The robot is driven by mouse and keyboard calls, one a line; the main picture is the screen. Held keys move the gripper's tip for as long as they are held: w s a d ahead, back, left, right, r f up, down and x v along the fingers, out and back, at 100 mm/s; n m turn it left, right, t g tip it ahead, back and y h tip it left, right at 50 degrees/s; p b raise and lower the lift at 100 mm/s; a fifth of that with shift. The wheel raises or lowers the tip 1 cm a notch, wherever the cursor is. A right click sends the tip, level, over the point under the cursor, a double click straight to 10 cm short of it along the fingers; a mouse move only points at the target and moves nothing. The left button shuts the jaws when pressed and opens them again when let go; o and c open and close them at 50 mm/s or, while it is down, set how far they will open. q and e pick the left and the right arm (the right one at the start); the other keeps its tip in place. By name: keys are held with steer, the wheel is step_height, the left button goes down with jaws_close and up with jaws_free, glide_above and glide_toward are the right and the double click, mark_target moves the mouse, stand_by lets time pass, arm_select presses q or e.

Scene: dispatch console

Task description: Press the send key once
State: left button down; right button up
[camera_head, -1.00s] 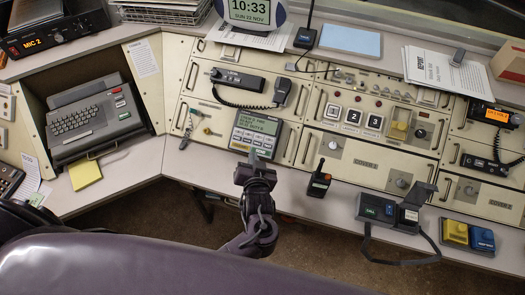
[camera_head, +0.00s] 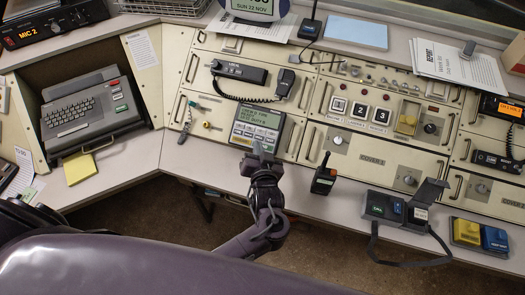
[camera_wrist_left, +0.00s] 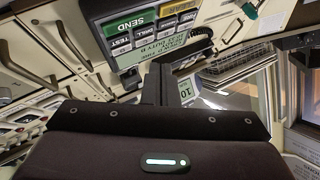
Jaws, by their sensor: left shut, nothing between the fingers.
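The paging unit (camera_head: 262,118) with a lit text display and small keys is set in the sloped console panel. In the left wrist view its green send key (camera_wrist_left: 125,25) is at the upper left, beside a yellow clear key (camera_wrist_left: 179,8) and a row of grey keys. My left gripper (camera_head: 258,150) is shut and empty, with its tips at the unit's lower edge in the head view. There the gripper partly covers the keys, and I cannot make out the send key clearly. In the left wrist view the fingers (camera_wrist_left: 166,88) appear apart from the send key. My right gripper is not in view.
A walkie-talkie (camera_head: 324,178) stands on the ledge right of my left gripper. A corded handset (camera_head: 240,70) hangs above the unit. A box with a raised lid (camera_head: 396,209) and a yellow-and-blue pair of buttons (camera_head: 478,235) are farther right. The ledge left of the gripper is mostly clear.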

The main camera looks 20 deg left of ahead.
arm_select(q)
steer(key=shift+w+f+b, duration=0.65)
steer(key=shift+f+b, duration=0.15)
steer(key=shift+f, duration=0.15)
steer(key=shift+w+f+b, duration=0.6)
steer(key=shift+f+b, duration=0.2)
steer(key=shift+f, duration=0.15)
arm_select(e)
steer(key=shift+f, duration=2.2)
arm_select(q)
steer(key=shift+f, duration=0.15)
steer(key=shift+w+f, duration=0.2)
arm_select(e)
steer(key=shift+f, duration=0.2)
arm_select(q)
steer(key=shift+w+f+b, duration=0.2)
steer(key=shift+f+b, duration=0.1)
steer(key=shift+b, duration=0.2)
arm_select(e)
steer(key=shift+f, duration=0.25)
arm_select(q)
steer(key=shift+r, duration=0.1)
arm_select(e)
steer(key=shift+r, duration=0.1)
arm_select(q)
steer(key=shift+s+r+p, duration=0.45)
steer(key=shift+r+p, duration=0.1)
steer(key=shift+p, duration=0.4)
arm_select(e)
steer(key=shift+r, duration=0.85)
